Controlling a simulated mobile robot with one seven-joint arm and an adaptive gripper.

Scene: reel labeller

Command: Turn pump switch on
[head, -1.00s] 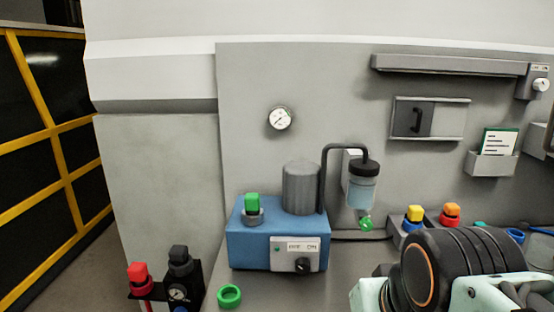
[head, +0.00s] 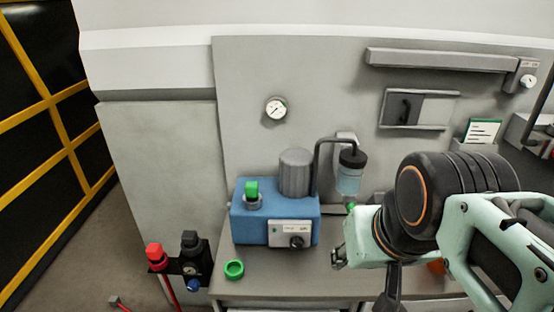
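The pump is a blue box (head: 244,224) with a grey cylinder (head: 296,174) on top, standing on the grey bench. On its front is a pale panel (head: 279,229) with small lettering and a black rotary switch (head: 297,242). Which way the switch points is too small to tell. A green-capped fitting (head: 252,190) sits on the pump's top left. My arm comes in from the right, and what seems to be the front of my gripper (head: 340,259) is right of the switch, apart from it. Its fingers are not clear enough to show open or shut.
A clear jar (head: 350,177) on a bent black pipe stands right of the pump. Red (head: 154,254) and black (head: 190,240) fittings stand at lower left. A gauge (head: 275,109) is on the wall. My arm covers the right bench.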

